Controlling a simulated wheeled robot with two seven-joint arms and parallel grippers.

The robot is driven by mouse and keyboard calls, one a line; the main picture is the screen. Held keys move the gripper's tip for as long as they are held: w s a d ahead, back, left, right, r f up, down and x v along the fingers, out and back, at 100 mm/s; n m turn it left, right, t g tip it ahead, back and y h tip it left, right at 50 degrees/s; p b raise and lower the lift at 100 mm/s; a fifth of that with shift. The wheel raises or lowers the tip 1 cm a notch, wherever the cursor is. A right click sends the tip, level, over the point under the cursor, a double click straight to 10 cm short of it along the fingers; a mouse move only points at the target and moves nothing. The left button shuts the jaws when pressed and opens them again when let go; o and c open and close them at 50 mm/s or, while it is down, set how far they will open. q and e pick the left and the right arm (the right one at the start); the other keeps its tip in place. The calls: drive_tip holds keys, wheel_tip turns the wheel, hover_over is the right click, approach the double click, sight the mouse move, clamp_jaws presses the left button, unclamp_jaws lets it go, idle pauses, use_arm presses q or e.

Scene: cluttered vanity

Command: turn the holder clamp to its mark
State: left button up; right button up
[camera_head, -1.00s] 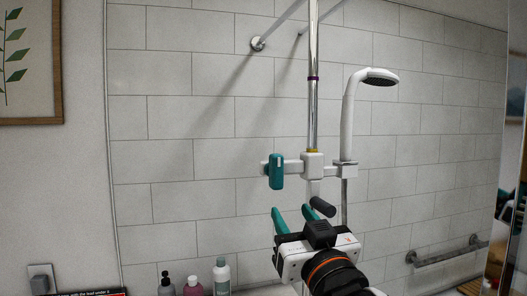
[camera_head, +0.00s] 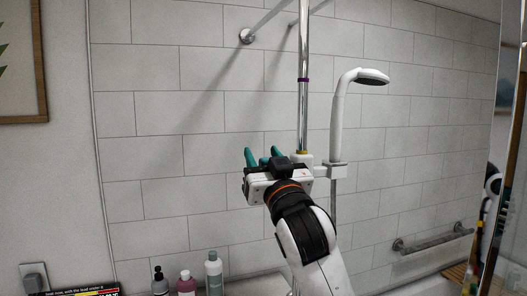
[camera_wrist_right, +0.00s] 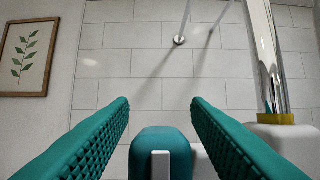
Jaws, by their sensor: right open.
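The white holder clamp (camera_head: 306,159) sits on the chrome rail (camera_head: 303,110), with a white hand shower (camera_head: 338,120) in its cradle at the right. Its teal knob with a pale stripe shows in the right wrist view (camera_wrist_right: 178,143), low between the fingers; in the head view my gripper mostly hides it. My right gripper (camera_head: 262,156) is open at the clamp's left side, its teal fingers (camera_wrist_right: 160,104) either side of the knob without visible contact. A purple ring (camera_head: 303,80) is higher on the rail, and a yellow ring (camera_wrist_right: 276,118) is just above the clamp. My left gripper is not in view.
Several bottles (camera_head: 186,284) stand at the bottom, left of my right arm. A grab bar (camera_head: 433,240) is on the tiled wall at the lower right. A framed picture (camera_wrist_right: 31,57) hangs at the left. The wall left of the clamp is clear.

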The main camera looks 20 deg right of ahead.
drive_tip(key=shift+w, duration=0.15)
clamp_jaws()
drive_tip(key=shift+d+m+h+b, duration=0.2)
drive_tip(key=shift+m+h+b, duration=0.45)
drive_tip(key=shift+m, duration=0.95)
drive_tip(key=shift+d+m+h, duration=0.2)
drive_tip(key=shift+m+h, duration=0.4)
drive_tip(key=shift+m, duration=0.2)
drive_tip(key=shift+d+m+h, duration=0.2)
drive_tip(key=shift+m+h, duration=0.35)
drive_tip(key=shift+m, duration=0.25)
unclamp_jaws()
drive_tip(key=shift+f, duration=0.1)
drive_tip(key=b+v, duration=0.4)
drive_tip(key=v, duration=0.8)
